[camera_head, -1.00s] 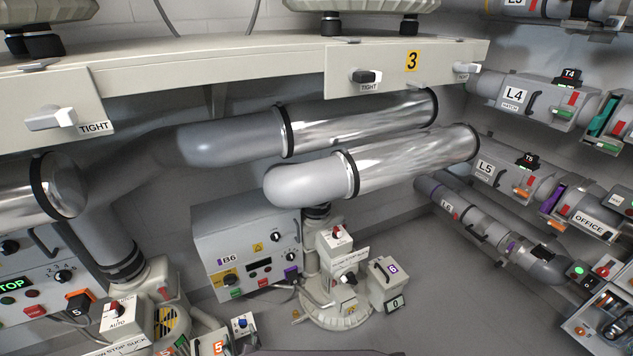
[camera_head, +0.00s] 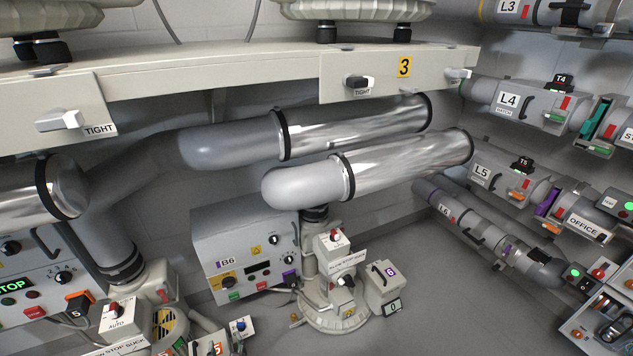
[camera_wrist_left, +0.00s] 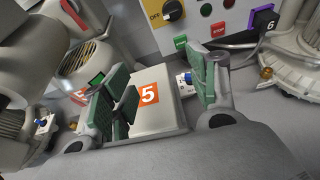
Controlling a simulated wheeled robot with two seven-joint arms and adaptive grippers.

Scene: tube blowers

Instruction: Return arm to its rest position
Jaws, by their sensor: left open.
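My left gripper (camera_wrist_left: 160,72) shows in the left wrist view, with green-padded fingers spread apart. It is open, with nothing clasped between the pads. A pale box with an orange "5" label (camera_wrist_left: 148,98) lies beyond and between the fingers. I cannot tell whether either finger touches it. In the head view, the box with the orange "5" (camera_head: 216,348) is cut by the bottom edge, with a small green part beside it that may be a fingertip. My right gripper is in neither view.
The B6 control box (camera_head: 240,255) stands behind a round-based tube blower (camera_head: 335,317). A small box labelled 6 (camera_head: 383,284) is beside it. Large metal tubes (camera_head: 355,125) and a beige shelf beam (camera_head: 220,83) hang above. Grey floor (camera_head: 440,300) is clear right of centre.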

